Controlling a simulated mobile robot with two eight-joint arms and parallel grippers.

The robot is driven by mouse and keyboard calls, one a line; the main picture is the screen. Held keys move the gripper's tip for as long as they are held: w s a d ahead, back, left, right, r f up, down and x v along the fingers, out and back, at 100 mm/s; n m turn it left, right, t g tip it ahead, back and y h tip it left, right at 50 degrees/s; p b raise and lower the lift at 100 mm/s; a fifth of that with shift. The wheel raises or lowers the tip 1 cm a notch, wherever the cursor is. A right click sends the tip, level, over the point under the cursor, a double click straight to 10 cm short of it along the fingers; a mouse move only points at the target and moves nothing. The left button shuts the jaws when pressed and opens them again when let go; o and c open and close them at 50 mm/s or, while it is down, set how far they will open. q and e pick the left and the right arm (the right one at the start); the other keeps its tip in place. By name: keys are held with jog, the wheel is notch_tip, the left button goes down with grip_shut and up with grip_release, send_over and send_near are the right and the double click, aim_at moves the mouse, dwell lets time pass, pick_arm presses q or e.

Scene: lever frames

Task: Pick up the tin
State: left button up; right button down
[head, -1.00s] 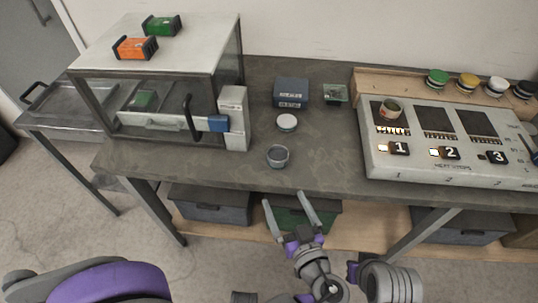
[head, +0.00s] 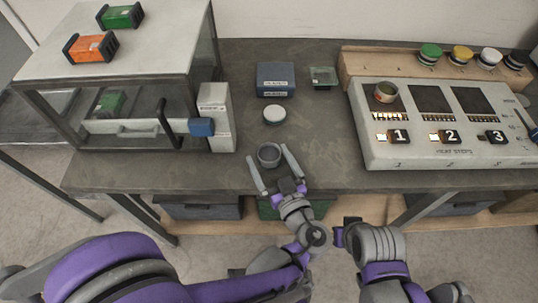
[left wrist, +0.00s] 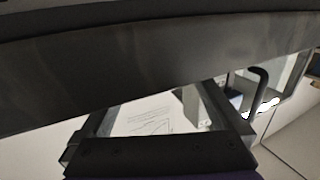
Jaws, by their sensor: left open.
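A small round grey open-topped tin (head: 269,155) stands upright near the front edge of the grey table. My left gripper (head: 267,153) is open, with one finger to the left of this tin and one to its right. I cannot tell whether either finger touches it. In the left wrist view my gripper's two fingers show spread apart, a dark band crosses the top, and no tin can be made out.
Behind the grey tin are a white-lidded round container (head: 275,114), a blue box (head: 276,79) and a small green-grey item (head: 323,76). Table between tin and panel is clear.

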aim_at(265, 146)
pick_arm(q)
jog(key=x, duration=0.5)
jog(key=shift+w+d+r, duration=0.1)
jog(key=shift+d, duration=0.25)
jog(key=c, duration=1.5)
jog(key=shift+o, duration=0.2)
